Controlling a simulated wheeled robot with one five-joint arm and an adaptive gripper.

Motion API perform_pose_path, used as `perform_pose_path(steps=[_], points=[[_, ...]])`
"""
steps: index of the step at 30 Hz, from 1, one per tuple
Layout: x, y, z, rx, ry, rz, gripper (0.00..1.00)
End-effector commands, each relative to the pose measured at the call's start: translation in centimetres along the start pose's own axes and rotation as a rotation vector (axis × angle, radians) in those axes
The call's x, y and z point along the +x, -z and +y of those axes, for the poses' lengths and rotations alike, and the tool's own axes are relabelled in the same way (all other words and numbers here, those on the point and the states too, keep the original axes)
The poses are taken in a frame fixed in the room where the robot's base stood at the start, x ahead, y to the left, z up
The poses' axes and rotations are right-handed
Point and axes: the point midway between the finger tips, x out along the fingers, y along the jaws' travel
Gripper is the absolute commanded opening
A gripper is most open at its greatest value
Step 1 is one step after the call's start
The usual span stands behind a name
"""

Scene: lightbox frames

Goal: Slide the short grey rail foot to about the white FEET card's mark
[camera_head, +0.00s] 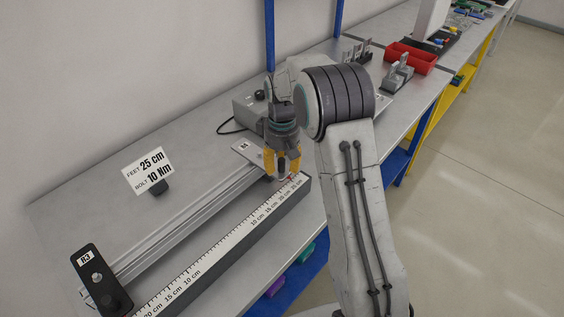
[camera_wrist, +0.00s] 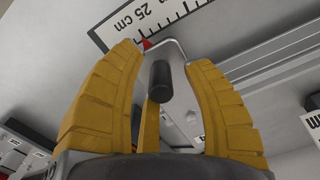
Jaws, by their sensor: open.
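The white FEET card (camera_head: 148,170) stands on the bench and reads 25 cm, with bolt 10 Nm below. The short grey rail foot (camera_head: 247,153) lies across the far end of the rail, partly hidden by my gripper (camera_head: 283,166). In the wrist view the foot (camera_wrist: 178,112) has an upright black knob (camera_wrist: 160,86) and a red pointer (camera_wrist: 147,43) at the ruler's edge, close to the 25 cm label. My gripper (camera_wrist: 170,60) is open, its yellow fingers on either side of the knob with gaps. The ruler (camera_head: 230,240) runs beside the rail.
The pale rail (camera_head: 180,228) runs between the feet. A grey box (camera_head: 250,108) with a cable stands behind. A red bin (camera_head: 410,58) is farther along the bench.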

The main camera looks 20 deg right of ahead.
Motion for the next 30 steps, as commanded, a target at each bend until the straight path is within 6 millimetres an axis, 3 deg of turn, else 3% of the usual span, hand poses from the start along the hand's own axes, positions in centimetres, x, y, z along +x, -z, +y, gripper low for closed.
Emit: perform_pose_path(steps=[8,21,30], points=[[-2.1,0.1,0.0,0.000,-0.001,0.004,0.45],[-9.3,0.1,0.0,0.000,-0.001,0.004,0.45],[-11.7,0.0,0.0,0.000,0.000,0.001,0.45]])
